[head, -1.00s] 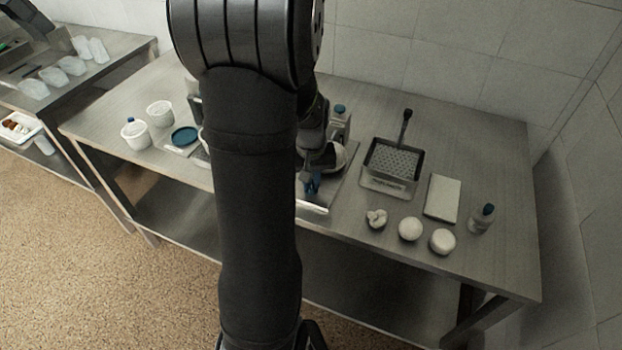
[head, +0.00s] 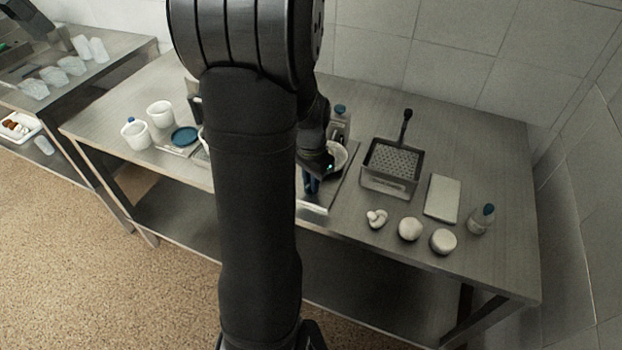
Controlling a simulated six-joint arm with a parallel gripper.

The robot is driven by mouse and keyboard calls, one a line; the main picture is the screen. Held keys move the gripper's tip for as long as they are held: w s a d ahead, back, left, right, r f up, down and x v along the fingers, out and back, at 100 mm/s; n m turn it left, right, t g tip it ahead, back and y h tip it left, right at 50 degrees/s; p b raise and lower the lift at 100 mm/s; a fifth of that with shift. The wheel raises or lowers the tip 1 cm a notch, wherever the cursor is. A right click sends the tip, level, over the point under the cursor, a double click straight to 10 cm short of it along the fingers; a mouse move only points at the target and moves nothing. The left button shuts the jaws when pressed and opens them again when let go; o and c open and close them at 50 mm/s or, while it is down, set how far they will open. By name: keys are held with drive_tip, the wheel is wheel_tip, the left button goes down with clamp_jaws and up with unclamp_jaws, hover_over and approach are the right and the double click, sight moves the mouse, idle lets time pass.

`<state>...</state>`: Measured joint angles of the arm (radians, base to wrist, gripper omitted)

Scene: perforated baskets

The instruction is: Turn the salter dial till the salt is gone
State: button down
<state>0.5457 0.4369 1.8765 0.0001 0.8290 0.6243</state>
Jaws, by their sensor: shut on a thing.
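The salter, a steel unit (head: 325,207) with a white bowl (head: 339,155), stands mid-table, and my dark arm covers its left part. My gripper (head: 312,184) is at the front of the unit, pointing down. It is shut on a small blue part there, which appears to be the salter dial; the fingers and dial are too small to separate clearly. The bowl is partly hidden behind my wrist, so I cannot tell how much salt is in it.
To the right are a perforated basket (head: 393,164) with an upright handle, a white block (head: 442,197), several pale round pieces (head: 410,229) and a blue-capped bottle (head: 481,219). White tubs (head: 135,134) and a blue lid (head: 184,136) are at left. The right rear tabletop is clear.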

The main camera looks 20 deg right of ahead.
drive_tip(key=shift+m, duration=1.9)
drive_tip(key=c, duration=1.4)
unclamp_jaws()
drive_tip(key=shift+r, duration=0.1)
wheel_tip(320, 180, up, 17)
drive_tip(key=shift+r, duration=0.15)
